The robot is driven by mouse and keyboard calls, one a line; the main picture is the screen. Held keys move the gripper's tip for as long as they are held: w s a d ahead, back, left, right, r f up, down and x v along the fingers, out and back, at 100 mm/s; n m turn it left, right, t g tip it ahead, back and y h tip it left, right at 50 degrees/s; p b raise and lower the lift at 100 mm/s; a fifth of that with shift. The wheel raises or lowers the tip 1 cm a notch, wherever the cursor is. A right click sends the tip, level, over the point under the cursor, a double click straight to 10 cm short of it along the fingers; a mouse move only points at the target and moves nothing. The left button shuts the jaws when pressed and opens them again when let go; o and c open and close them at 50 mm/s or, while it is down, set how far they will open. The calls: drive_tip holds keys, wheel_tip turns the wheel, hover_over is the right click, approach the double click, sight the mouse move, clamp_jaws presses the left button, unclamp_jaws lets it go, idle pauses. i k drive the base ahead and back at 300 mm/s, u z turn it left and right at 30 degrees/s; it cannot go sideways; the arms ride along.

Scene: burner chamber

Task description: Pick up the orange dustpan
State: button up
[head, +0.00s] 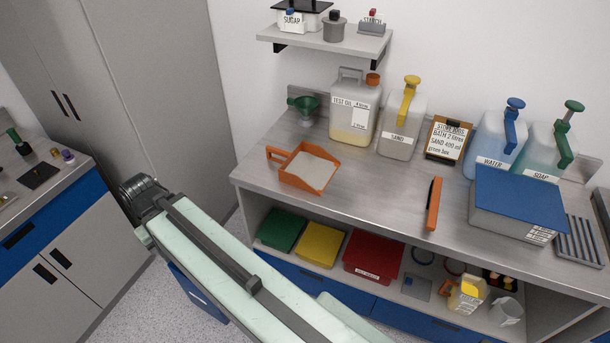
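The orange dustpan (290,179) lies on the grey worktop (380,190), near its left front edge. Its short handle points to the left, and its inside looks pale. It is clear of the other things on the worktop. My pale green arm crosses the lower left of the head view, in front of the bench and below the dustpan. My gripper does not show, so I cannot see whether it is open or holds anything.
A wall shelf (325,38) hangs above. Coloured bins (320,243) sit below the worktop.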

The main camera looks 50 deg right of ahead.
sight(310, 169)
drive_tip(key=z, duration=0.15)
drive_tip(key=i, duration=0.95)
drive_tip(key=u, duration=0.1)
